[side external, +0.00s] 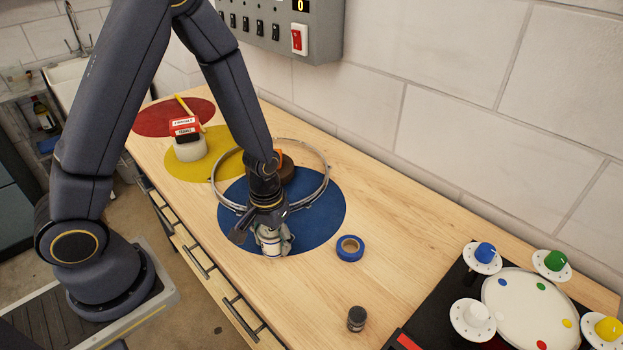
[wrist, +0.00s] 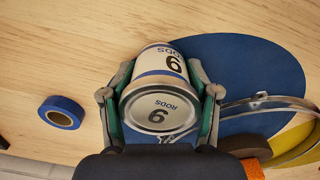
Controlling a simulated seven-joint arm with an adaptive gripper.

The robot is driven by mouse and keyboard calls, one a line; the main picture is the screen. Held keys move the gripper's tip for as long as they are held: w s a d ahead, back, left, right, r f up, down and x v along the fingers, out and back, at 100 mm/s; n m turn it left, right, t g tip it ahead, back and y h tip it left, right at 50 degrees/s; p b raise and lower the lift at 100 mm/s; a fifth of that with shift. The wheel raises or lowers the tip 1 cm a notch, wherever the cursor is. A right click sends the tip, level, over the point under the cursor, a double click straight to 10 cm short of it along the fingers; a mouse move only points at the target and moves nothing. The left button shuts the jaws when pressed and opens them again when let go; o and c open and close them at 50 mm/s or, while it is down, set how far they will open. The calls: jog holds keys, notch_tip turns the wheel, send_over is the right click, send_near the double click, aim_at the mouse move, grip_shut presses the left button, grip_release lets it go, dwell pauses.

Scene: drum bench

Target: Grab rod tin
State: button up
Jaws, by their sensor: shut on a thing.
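The rod tin (wrist: 160,74) is a white can with blue bands, labelled "9 RODS" on its side and its end. My gripper (wrist: 160,100) is shut on the tin, with one finger on each side of it. In the side external view my gripper (side external: 268,232) is at the front edge of the blue circle, and the tin (side external: 271,242) shows small and partly hidden between the fingers. I cannot tell whether the tin touches the bench.
A metal hoop (side external: 328,172) lies behind my gripper on the blue circle (side external: 325,215). A blue tape roll (side external: 349,248) and a small dark jar (side external: 357,318) are to the right.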

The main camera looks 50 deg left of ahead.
jog(key=shift+c, duration=0.8)
